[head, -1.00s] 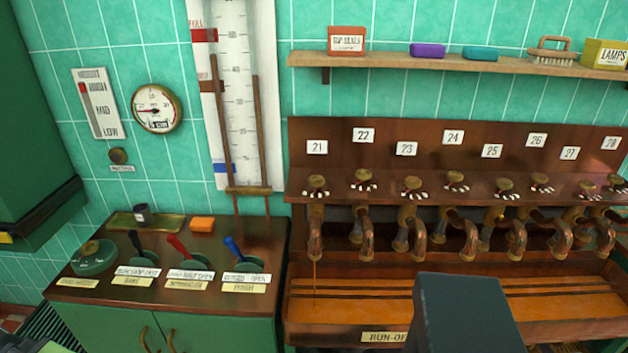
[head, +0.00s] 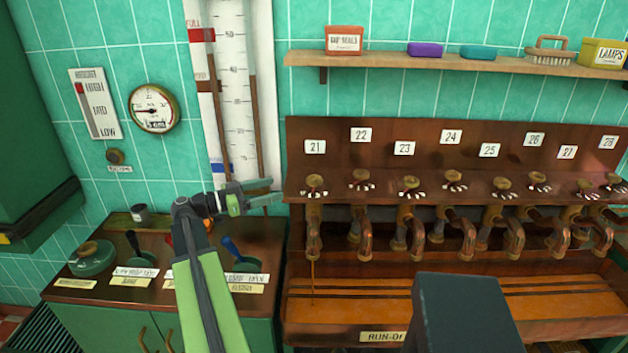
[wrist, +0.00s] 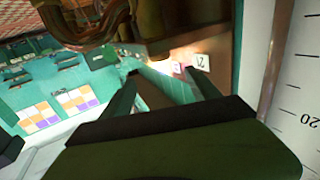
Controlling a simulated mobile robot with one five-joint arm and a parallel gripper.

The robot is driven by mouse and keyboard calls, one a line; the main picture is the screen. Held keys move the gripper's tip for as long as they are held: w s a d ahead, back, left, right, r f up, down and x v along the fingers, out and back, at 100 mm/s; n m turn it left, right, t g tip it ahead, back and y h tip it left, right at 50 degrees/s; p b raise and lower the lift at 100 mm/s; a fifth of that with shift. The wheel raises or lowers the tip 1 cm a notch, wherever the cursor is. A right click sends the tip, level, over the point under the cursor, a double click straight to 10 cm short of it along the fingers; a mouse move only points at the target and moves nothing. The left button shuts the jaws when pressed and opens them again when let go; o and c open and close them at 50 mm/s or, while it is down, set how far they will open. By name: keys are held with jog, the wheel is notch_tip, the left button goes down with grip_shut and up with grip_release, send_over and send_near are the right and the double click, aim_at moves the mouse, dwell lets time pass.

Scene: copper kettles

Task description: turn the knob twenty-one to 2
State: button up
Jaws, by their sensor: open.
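Knob twenty-one (head: 315,182) is a small brass knob on the wooden tap rack, under the white label 21 (head: 316,147). Small white marks sit below it; its setting is too small to read. A thin brown stream runs from the tap (head: 313,240) under it into the trough. My gripper (head: 268,193) is open and empty, just left of the knob and apart from it, pointing right. In the wrist view my gripper (wrist: 165,85) shows two spread green fingers, with a label 21 (wrist: 201,62) beyond them.
More knobs and copper taps (head: 410,185) line the rack to the right. A tall white gauge (head: 238,100) stands on the wall behind my arm. A green cabinet with levers (head: 240,262) is below. A shelf (head: 450,62) with boxes runs above.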

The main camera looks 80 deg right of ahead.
aim_at(315, 178)
jog(key=x, duration=1.5)
jog(key=c, duration=1.4)
jog(key=shift+o, duration=0.2)
jog(key=shift+s+a+n+h, duration=0.1)
jog(key=shift+a+n+h, duration=0.1)
jog(key=shift+n+h, duration=0.15)
jog(key=shift+a+n+t+h, duration=0.1)
jog(key=shift+n+t+h, duration=0.85)
jog(key=shift+t+h, duration=0.3)
jog(key=shift+d+n+t+h, duration=0.3)
jog(key=shift+n+t+h, duration=0.7)
jog(key=shift+t, duration=0.25)
jog(key=o, duration=1.4)
jog(key=shift+c, duration=0.2)
